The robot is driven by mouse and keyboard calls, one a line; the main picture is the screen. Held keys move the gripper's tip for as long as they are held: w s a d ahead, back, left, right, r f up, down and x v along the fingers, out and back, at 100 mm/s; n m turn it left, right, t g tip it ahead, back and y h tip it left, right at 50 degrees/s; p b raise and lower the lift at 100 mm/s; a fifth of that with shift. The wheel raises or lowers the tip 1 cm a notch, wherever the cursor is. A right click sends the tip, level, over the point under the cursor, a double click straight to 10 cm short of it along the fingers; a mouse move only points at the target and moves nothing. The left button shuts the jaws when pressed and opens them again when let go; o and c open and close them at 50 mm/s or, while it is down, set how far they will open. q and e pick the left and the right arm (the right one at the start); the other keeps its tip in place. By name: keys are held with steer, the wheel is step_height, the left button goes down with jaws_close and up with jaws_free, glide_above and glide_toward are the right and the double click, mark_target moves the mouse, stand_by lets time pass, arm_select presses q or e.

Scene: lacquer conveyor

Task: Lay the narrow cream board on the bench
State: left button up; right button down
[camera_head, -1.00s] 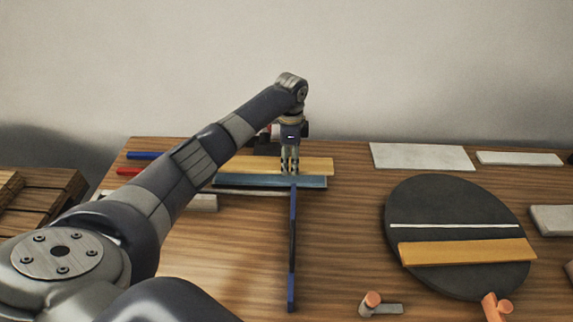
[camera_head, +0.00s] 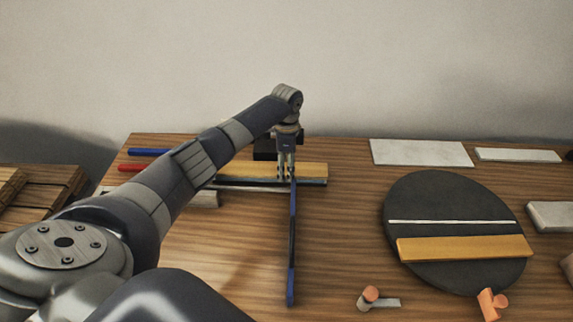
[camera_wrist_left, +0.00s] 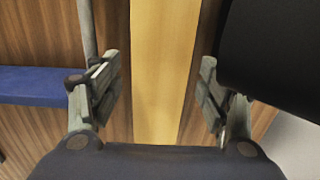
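A narrow cream-yellow board (camera_head: 312,170) lies at the back left of the wooden bench (camera_head: 340,225), with a dark edge along its front. My left gripper (camera_head: 286,177) points down at it. In the left wrist view, the board (camera_wrist_left: 162,75) runs between the spread fingers (camera_wrist_left: 160,90), with a gap on each side, so the gripper is open. In the head view the gripper hides part of the board. Another yellow board (camera_head: 465,248) and a thin white strip (camera_head: 450,222) lie on a dark round disc (camera_head: 440,195). My right gripper is out of view.
A long blue bar (camera_head: 292,245) runs toward the front beside the gripper. A black object (camera_head: 265,148) stands behind it. Pale slabs (camera_head: 420,153) lie at the back right. A small orange-topped piece (camera_head: 371,295) is at the front. The bench between bar and disc is clear.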

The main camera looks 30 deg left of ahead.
arm_select(q)
steer(key=shift+r, duration=0.1)
step_height(320, 180, up, 12)
steer(key=b, duration=0.1)
stand_by(0.4)
stand_by(0.5)
